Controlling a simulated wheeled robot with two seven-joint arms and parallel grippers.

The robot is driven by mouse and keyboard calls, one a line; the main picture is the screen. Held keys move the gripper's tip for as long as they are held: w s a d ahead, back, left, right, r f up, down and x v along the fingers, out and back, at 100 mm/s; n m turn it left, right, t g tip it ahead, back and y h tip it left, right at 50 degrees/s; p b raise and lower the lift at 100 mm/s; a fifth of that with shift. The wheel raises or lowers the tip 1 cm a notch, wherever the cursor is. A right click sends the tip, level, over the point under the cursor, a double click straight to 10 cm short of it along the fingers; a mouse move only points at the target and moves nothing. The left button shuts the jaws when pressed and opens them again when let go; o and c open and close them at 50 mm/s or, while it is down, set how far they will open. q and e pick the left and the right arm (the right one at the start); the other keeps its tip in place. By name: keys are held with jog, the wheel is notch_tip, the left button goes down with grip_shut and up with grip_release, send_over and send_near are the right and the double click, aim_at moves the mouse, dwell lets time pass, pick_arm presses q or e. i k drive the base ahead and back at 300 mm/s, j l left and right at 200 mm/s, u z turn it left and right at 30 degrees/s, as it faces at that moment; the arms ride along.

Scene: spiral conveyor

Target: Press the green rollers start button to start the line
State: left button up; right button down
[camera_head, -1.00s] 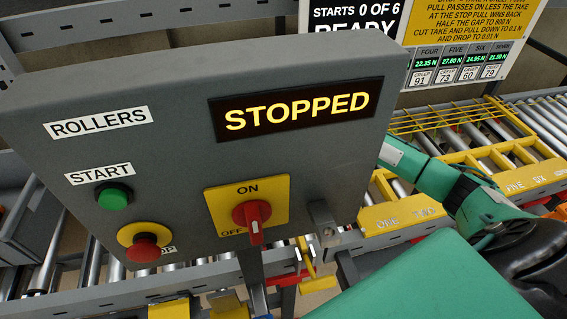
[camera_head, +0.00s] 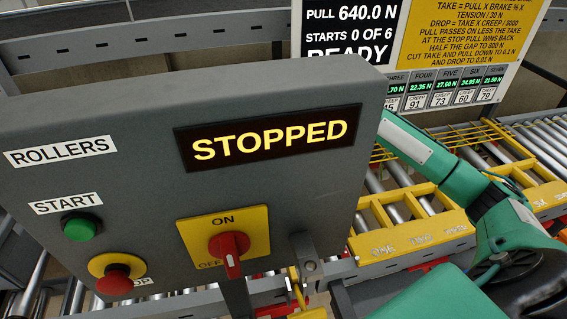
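The green start button (camera_head: 81,228) sits on the left part of a grey control panel (camera_head: 110,120), under a START label (camera_head: 66,203) and a ROLLERS label (camera_head: 60,151). A red mushroom stop button (camera_head: 115,281) on a yellow ring is below it. A display (camera_head: 270,138) reads STOPPED in yellow. A red rotary switch (camera_head: 229,250) on a yellow ON/OFF plate is right of the buttons. A green arm of mine (camera_head: 440,165) is right of the panel and passes behind its edge. Neither gripper shows; nothing touches the start button.
A roller conveyor (camera_head: 530,150) with yellow guards (camera_head: 412,238) runs behind and right of the panel. A sign (camera_head: 455,45) at the back reads PULL 640.0 N, STARTS 0 OF 6, READY. A small latch (camera_head: 305,252) hangs at the panel's lower right. The space before the panel face looks clear.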

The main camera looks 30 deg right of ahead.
aim_at(78, 229)
jog(key=k, duration=1.5)
